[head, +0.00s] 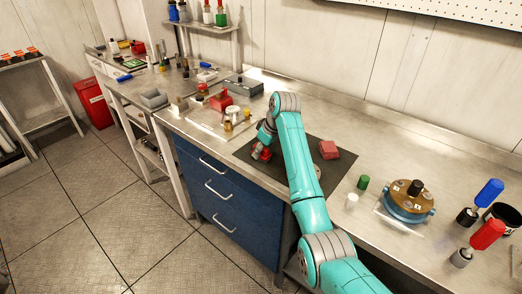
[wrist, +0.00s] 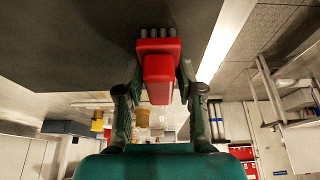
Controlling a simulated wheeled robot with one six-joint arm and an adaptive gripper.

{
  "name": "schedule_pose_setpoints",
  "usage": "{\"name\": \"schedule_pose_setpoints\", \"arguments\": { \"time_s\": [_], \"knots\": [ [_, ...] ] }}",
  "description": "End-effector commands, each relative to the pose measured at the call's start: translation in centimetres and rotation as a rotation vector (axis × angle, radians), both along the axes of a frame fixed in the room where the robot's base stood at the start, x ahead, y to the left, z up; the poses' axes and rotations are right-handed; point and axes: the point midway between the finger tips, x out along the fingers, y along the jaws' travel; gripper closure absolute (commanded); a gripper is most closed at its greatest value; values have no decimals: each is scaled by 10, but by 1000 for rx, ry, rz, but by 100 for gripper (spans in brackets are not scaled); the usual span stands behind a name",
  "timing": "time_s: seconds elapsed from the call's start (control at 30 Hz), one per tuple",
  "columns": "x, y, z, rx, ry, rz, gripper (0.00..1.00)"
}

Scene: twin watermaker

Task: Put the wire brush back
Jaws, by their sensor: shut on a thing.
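My gripper (head: 262,146) is shut on a red block-like thing with several grey tufts along one edge, which looks like the wire brush (wrist: 158,72). In the wrist view my gripper (wrist: 160,80) has one finger on each side of its red body. In the head view the wire brush (head: 261,154) is low over the left part of the dark mat (head: 310,180). I cannot tell whether it touches the mat. My arm hides part of the mat.
A red block (head: 328,149) lies on the mat's right part. A tray (head: 216,126) with yellowish pieces and a red item stands left. A grey box (head: 243,86) is behind. Green (head: 363,182) and white (head: 351,200) cylinders and a blue round housing (head: 405,205) are right.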

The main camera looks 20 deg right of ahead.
Motion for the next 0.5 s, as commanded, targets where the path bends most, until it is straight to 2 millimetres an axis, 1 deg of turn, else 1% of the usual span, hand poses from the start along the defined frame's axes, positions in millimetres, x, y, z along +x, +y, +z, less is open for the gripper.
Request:
{"name": "schedule_pose_setpoints", "arguments": {
  "time_s": [0.33, 0.37, 0.4, 0.43, 0.47, 0.5],
  "knots": [
    [0, 0, -3, 1, -1, 0, 96],
    [0, 0, -3, 1, -1, 0, 61],
    [0, 0, -3, 1, -1, 0, 51],
    [0, 0, -3, 1, -1, 0, 43],
    [0, 0, -3, 1, -1, 0, 38],
    [0, 0, -3, 1, -1, 0, 38]
  ]
}}
